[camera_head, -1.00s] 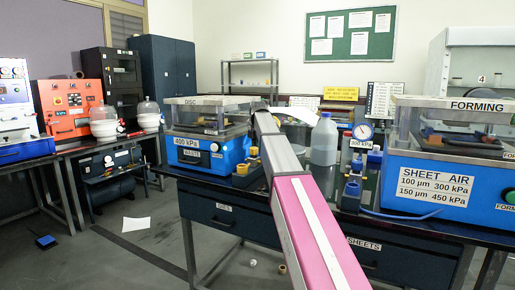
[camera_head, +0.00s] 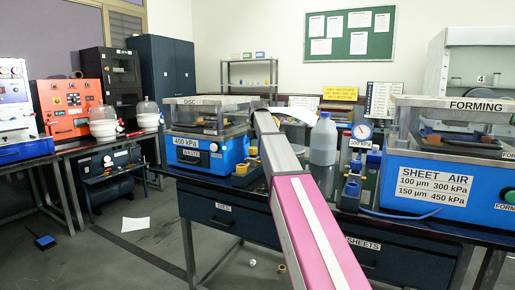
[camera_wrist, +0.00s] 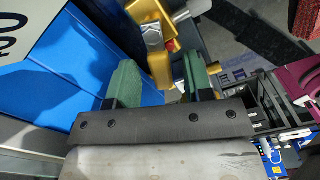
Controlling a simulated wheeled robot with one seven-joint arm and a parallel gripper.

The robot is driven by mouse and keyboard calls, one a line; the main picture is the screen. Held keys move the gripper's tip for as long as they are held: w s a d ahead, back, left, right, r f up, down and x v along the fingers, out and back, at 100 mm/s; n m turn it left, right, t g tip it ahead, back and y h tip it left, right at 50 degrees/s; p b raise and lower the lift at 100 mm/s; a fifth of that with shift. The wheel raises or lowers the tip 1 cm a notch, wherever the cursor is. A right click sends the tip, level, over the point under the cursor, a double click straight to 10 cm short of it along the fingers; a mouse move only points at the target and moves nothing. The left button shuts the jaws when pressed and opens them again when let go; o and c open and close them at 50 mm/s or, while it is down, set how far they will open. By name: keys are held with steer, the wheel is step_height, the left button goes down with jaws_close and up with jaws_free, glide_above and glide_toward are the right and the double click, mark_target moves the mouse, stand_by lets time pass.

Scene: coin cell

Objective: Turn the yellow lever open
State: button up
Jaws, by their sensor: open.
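The yellow lever (camera_wrist: 159,68) shows at the top middle of the wrist view, a gold-yellow piece with a silver metal part and a small red spot beside it. My gripper (camera_wrist: 158,80) is open, with one green-padded finger on each side of the lever's lower end. There is a gap to the left finger; the right finger is close to the lever, and I cannot tell whether it touches. In the head view my arm reaches over the bench and hides my gripper. I cannot pick out the lever for certain there.
A blue machine face (camera_wrist: 75,65) fills the left of the wrist view. In the head view the blue disc machine (camera_head: 205,155) stands left of my arm.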

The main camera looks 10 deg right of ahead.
step_height(320, 180, up, 11)
steer(key=shift+f, duration=0.2)
steer(key=shift+f, duration=0.1)
stand_by(0.4)
